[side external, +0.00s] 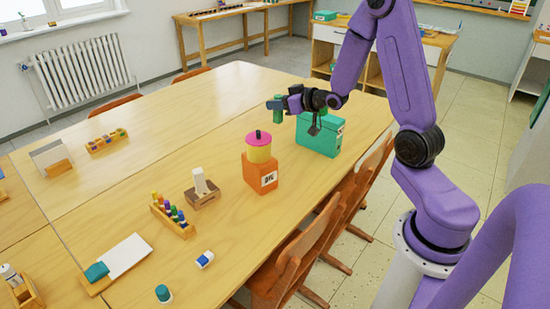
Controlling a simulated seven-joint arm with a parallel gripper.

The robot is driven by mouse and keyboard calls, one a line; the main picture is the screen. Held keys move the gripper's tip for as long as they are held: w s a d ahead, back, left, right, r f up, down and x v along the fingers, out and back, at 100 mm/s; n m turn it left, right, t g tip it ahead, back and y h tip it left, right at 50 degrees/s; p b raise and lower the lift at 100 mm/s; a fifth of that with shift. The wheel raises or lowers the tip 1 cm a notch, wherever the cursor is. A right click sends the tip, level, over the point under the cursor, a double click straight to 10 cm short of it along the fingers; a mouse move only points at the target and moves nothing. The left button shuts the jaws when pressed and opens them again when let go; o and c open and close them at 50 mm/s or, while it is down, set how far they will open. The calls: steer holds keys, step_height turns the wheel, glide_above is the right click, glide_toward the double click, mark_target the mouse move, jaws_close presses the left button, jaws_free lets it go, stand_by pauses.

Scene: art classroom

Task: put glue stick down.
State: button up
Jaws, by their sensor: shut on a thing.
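My gripper (284,103) is at the end of the purple arm, above the far right part of the large wooden table (130,190). It is shut on a small green upright thing (278,116), which looks like the glue stick. The fingers hide part of it, and its details are too small to tell. It is left of a green box (321,138) and beyond the orange box. I cannot tell how high it is above the tabletop.
An orange box (261,174) with a yellow, pink-topped container (258,147) stands near the right edge. A wooden holder (204,197), a marker rack (172,216), an eraser-like block (205,260) and a teal-capped pot (163,294) stand nearer. The table's middle is clear. Chairs (300,255) line the right edge.

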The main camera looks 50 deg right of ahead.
steer(key=s+d, duration=0.2)
steer(key=d, duration=0.4)
step_height(320, 180, down, 11)
steer(key=w+d+f, duration=0.1)
steer(key=w+f, duration=0.2)
steer(key=w, duration=0.1)
steer(key=w+d+f, duration=0.2)
steer(key=w+f, duration=0.2)
steer(key=w+d+f, duration=0.2)
steer(key=w+f, duration=0.1)
steer(key=w, duration=0.1)
steer(key=shift+w+d+f, duration=0.25)
steer(key=shift+f, duration=1.45)
steer(key=shift+f, duration=0.2)
steer(key=o, duration=1)
steer(key=shift+o, duration=0.2)
